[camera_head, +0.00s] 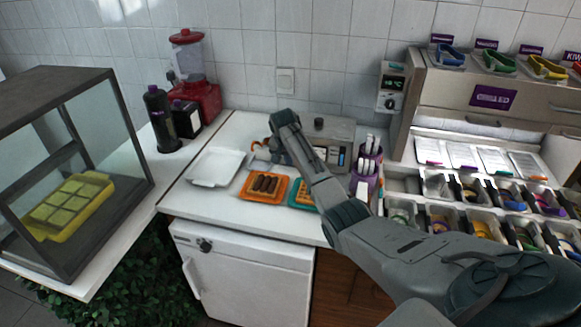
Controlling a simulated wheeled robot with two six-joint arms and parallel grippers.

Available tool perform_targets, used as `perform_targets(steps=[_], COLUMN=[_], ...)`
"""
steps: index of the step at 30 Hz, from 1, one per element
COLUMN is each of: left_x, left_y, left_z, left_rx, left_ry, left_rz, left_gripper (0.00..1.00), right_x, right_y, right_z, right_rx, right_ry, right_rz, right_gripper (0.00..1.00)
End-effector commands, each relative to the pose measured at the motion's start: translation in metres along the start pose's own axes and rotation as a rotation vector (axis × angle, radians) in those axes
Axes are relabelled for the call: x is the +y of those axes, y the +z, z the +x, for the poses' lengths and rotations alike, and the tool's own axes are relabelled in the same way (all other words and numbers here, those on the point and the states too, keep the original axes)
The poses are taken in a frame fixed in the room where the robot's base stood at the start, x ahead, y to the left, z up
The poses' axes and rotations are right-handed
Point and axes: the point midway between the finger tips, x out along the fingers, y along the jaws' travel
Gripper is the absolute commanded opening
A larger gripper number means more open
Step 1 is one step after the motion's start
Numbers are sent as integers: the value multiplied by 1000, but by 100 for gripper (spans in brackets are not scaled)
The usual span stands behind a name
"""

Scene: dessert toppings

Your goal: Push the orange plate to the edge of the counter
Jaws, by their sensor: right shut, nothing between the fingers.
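My right arm reaches in from the lower right and crosses above the counter just right of the plate. My right gripper (254,156) is behind the plate, near the back of the counter. It is small and partly hidden by my own wrist, shut with nothing in it. I cannot tell whether it touches the counter. My left gripper is not in view.
A white square plate (217,167) lies left of the orange plate. A teal plate (293,201) with orange food is close on its right, partly behind my arm. A grey appliance (335,130) and purple cup (369,160) stand behind. Dark bottle (160,120) and red blender (197,90) stand left.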

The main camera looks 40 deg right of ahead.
Motion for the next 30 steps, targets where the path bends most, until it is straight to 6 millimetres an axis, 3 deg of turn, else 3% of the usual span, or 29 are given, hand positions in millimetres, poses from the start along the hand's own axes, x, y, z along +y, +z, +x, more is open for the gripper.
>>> perform_targets(steps=[5,12,17,30], left_x=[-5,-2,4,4], left_y=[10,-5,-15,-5], left_z=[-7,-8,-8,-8], left_rx=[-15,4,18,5], left_ry=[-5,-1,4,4], left_rz=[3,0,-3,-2], left_gripper=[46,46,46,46], right_x=[0,0,0,0], right_y=[0,0,0,0], right_z=[29,55,62,63], right_rx=[-3,-1,0,1], right_ry=[1,0,0,0], right_rz=[0,0,0,-1], right_gripper=[0,0,0,0])
